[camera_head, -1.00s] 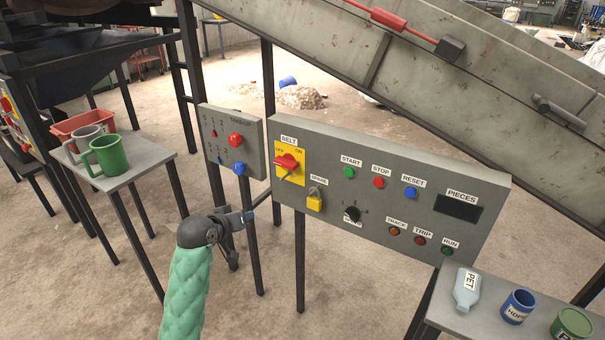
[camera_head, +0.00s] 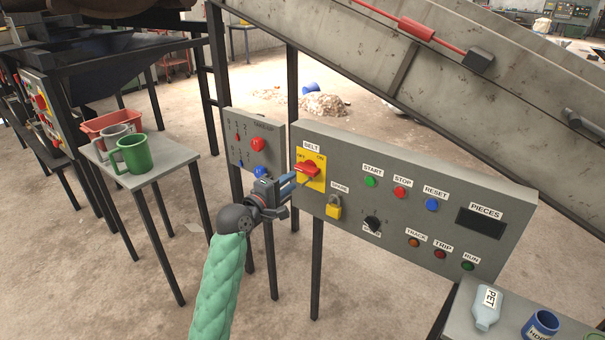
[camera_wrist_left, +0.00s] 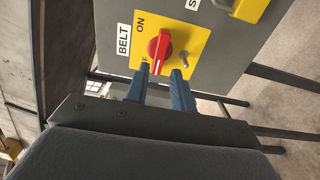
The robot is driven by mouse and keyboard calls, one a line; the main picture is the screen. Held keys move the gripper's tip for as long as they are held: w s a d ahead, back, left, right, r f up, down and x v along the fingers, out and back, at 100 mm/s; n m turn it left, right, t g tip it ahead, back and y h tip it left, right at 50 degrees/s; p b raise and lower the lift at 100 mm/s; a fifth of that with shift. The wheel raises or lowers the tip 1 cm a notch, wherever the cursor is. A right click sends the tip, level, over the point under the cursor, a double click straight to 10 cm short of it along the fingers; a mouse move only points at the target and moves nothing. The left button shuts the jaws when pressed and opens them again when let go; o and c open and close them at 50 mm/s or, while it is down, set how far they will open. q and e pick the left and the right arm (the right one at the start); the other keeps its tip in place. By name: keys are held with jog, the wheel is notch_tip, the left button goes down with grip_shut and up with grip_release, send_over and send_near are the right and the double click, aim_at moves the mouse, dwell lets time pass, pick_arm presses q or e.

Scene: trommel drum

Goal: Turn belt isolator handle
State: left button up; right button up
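The red belt isolator handle (camera_head: 307,168) sits on a yellow plate (camera_head: 318,184) marked OFF and ON, under the BELT label on the grey panel. My left gripper (camera_head: 291,182) is at the plate's left side, its blue fingers pointing at the handle. In the left wrist view the handle (camera_wrist_left: 160,47) stands between the lines of the two open fingers (camera_wrist_left: 161,75), with its near end close to the fingertips. I cannot tell whether they touch. A small metal pin (camera_wrist_left: 184,59) sticks out beside the handle, near the right fingertip. My right gripper is not in view.
A yellow padlock (camera_head: 334,207) hangs just below the isolator. Buttons and a black knob (camera_head: 372,224) are to the right. The smaller take-up panel (camera_head: 240,140) is close on the left. A side table (camera_head: 165,165) with mugs stands further left.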

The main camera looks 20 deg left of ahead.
aim_at(304, 172)
pick_arm(q)
jog(key=x, duration=0.5)
jog(key=shift+w+d+p, duration=0.1)
jog(key=shift+w+p, duration=0.2)
jog(key=shift+w+d, duration=0.15)
jog(key=shift+w, duration=0.25)
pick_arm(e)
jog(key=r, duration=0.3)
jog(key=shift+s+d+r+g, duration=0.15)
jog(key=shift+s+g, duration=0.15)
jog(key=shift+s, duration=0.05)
pick_arm(q)
grip_shut()
